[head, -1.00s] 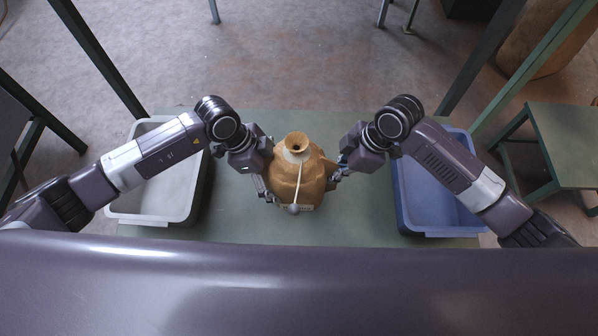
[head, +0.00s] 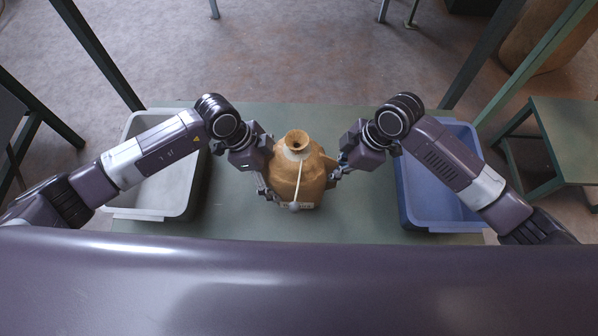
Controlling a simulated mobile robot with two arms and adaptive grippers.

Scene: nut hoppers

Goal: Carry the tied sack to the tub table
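The tied sack (head: 312,179) is a tan, bulging bag with a gathered neck, a pale tie and a cord hanging down its front. It is upright in the middle of the head view, above the green tub table (head: 355,215), between the two tubs. My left gripper (head: 264,186) is at its left side and my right gripper (head: 336,174) is at its right side, both shut on it. The fingertips are partly hidden against the sack. I cannot tell whether its underside touches the table.
A grey tub (head: 152,214) stands at the table's left end and a blue tub (head: 440,226) at its right end, both under my arms. Another green table (head: 570,140) is at the right. A large brown sack-like thing (head: 548,40) is at the upper right.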

